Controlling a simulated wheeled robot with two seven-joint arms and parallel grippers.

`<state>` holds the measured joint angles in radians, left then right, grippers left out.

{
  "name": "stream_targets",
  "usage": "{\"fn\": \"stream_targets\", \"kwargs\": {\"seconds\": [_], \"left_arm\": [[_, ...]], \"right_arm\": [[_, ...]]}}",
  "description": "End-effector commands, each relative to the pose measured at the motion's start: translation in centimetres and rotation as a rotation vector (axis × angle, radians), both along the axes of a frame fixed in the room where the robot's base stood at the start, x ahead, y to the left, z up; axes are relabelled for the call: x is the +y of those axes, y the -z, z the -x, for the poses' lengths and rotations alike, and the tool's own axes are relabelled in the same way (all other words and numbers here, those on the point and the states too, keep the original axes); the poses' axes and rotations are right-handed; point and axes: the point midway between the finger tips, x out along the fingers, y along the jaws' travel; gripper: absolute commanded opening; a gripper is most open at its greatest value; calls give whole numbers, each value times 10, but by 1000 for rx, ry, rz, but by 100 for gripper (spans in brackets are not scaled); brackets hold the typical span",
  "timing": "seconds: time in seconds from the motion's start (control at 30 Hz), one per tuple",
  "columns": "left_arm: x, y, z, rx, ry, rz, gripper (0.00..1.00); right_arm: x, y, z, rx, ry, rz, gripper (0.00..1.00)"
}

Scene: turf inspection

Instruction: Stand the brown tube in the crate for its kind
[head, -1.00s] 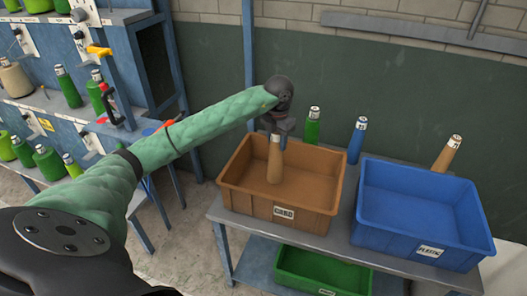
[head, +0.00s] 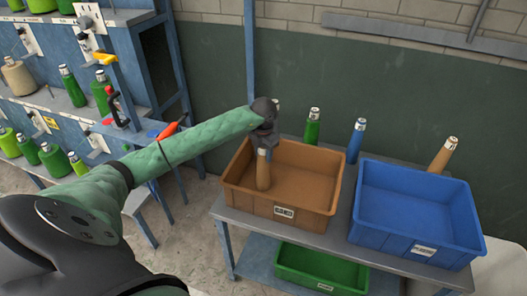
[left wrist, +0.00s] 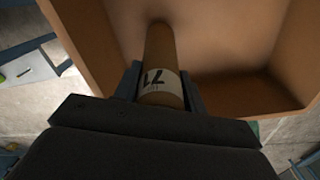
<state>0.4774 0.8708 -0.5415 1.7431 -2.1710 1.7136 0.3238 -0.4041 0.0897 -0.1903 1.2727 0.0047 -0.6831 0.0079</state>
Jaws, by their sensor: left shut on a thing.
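The brown tube (head: 263,172) is upright in my left gripper (head: 265,150), with its lower part inside the brown crate (head: 308,203), toward the crate's left side. I cannot tell whether it touches the crate floor. The crate has a white label on its front, too small to read surely now. My right gripper is not in view.
A blue crate (head: 410,248) stands to the right on the same table, a green crate (head: 320,272) on the shelf below. Behind the crates stand a green tube (head: 312,130), a blue tube (head: 356,143) and another brown tube (head: 442,158). A blue rack with several items is at left.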

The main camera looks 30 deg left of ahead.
Motion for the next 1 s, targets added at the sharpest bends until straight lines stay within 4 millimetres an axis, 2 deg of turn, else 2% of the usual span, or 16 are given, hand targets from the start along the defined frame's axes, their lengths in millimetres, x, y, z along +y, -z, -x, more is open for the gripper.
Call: {"fn": "stream_targets", "kwargs": {"seconds": [0.43,0.47,0.57,1.0], "left_arm": [[0,3,0,0,0,0,8],[0,3,0,0,0,0,43],[0,3,0,0,0,0,63],[0,0,0,0,0,0,63]], "right_arm": [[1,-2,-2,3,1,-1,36],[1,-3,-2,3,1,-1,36],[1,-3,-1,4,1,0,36],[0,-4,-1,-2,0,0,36]]}}
